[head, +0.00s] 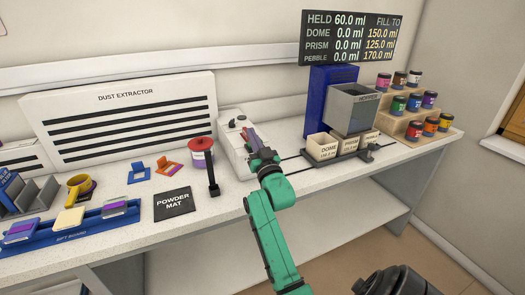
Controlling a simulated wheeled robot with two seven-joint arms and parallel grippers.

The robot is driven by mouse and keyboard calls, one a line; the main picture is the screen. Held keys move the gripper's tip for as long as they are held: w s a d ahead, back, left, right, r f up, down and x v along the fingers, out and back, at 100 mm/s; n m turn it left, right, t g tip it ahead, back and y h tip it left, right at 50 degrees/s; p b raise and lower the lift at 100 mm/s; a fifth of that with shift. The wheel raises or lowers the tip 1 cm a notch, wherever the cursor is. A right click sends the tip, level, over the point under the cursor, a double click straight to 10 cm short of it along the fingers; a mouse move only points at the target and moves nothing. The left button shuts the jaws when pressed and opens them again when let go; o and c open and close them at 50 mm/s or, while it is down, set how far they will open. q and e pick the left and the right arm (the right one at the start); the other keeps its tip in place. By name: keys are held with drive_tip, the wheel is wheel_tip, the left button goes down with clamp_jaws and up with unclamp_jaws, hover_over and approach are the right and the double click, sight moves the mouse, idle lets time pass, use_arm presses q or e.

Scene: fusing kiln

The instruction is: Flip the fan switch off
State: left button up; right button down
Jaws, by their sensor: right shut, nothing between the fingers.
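No part is labelled as the fan switch. A pale box (231,153) with small dark parts on top (237,122) stands on the bench beside the dust extractor (130,112); I cannot tell whether these are the switch. My right gripper (250,132), at the end of the green arm, is shut and empty. It is in front of the pale box and hides part of it; I cannot tell whether they touch. A black upright lever-like piece (212,176) stands on the bench left of the gripper. My left gripper is out of view.
To the right are labelled bins (322,148), a hopper (354,108) and a rack of jars (412,125). The bench front (230,207) is mostly clear.

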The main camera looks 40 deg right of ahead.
use_arm(q)
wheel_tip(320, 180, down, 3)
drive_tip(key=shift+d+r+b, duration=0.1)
drive_tip(key=shift+b, duration=0.8)
use_arm(e)
drive_tip(key=d+v, duration=0.1)
drive_tip(key=v, duration=0.8)
drive_tip(key=shift+f, duration=0.15)
